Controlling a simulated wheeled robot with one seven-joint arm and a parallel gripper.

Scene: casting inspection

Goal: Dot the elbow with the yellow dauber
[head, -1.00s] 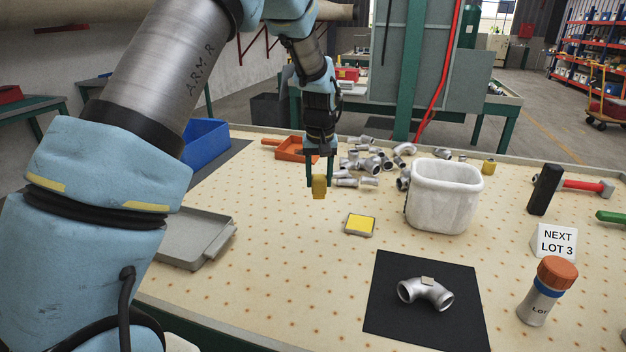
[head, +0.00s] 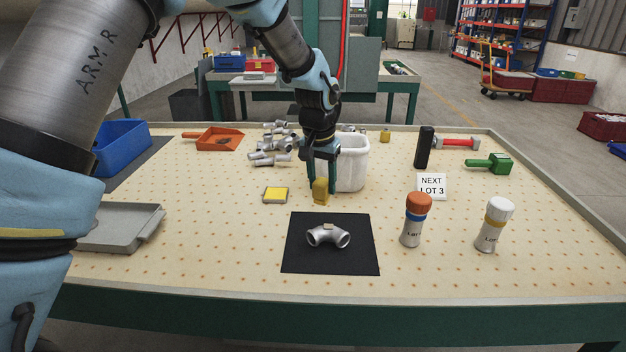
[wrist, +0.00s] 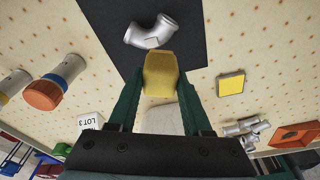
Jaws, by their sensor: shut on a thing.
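My gripper (head: 320,180) is shut on the yellow dauber (head: 320,191), a blocky yellow piece held between the two dark green fingers. The dauber also shows in the wrist view (wrist: 161,76), its end pointing toward the elbow. A yellow pad (head: 275,195) in a grey frame lies left of my gripper.
A white bin (head: 352,165) stands right behind my gripper. Silver fittings (head: 268,158) are heaped at its left. Two capped bottles, orange (head: 414,220) and white (head: 492,225), stand right of the mat. A grey tray (head: 120,228) lies left. Board between tray and mat is clear.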

